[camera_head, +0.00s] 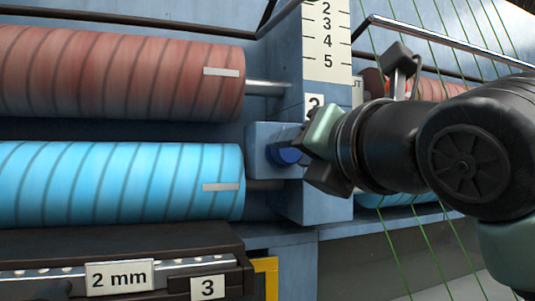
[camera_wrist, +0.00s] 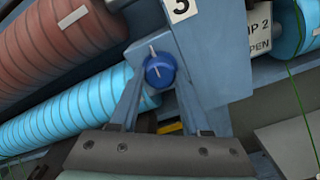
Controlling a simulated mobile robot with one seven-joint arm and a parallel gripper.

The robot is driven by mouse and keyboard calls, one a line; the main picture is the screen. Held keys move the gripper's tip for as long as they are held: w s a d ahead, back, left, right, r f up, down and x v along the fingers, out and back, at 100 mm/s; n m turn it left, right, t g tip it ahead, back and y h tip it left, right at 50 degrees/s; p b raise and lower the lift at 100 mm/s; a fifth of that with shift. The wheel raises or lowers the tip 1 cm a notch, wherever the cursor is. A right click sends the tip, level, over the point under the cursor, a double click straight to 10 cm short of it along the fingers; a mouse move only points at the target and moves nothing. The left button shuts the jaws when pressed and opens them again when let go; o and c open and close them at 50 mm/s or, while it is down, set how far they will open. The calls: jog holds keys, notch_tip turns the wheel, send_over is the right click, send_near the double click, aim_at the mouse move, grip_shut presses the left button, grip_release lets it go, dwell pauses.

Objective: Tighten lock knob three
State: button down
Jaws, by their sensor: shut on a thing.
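Lock knob three is a round blue knob (camera_wrist: 159,71) on a blue-grey block, below a white label reading 3 (camera_wrist: 181,8) in the wrist view. A short white mark runs along the knob's upper left part. My gripper (camera_wrist: 160,84) has a finger on each side of the knob and is shut on it. In the head view the knob (camera_head: 284,155) shows partly, at the left of my gripper (camera_head: 302,150), which covers the rest of it and part of the label above.
A red-brown roller (camera_head: 120,72) and a light blue roller (camera_head: 115,183) lie left of the knob. A numbered scale (camera_head: 327,40) is on the post above. Green strings and a metal rail (camera_head: 440,42) are at the right. A dark bar with a 2 mm label (camera_head: 118,275) is lower left.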

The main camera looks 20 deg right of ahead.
jog(key=shift+f+n, duration=0.1)
jog(key=shift+n, duration=0.3)
jog(key=shift+c, duration=1.8)
grip_release()
jog(key=shift+a, duration=0.1)
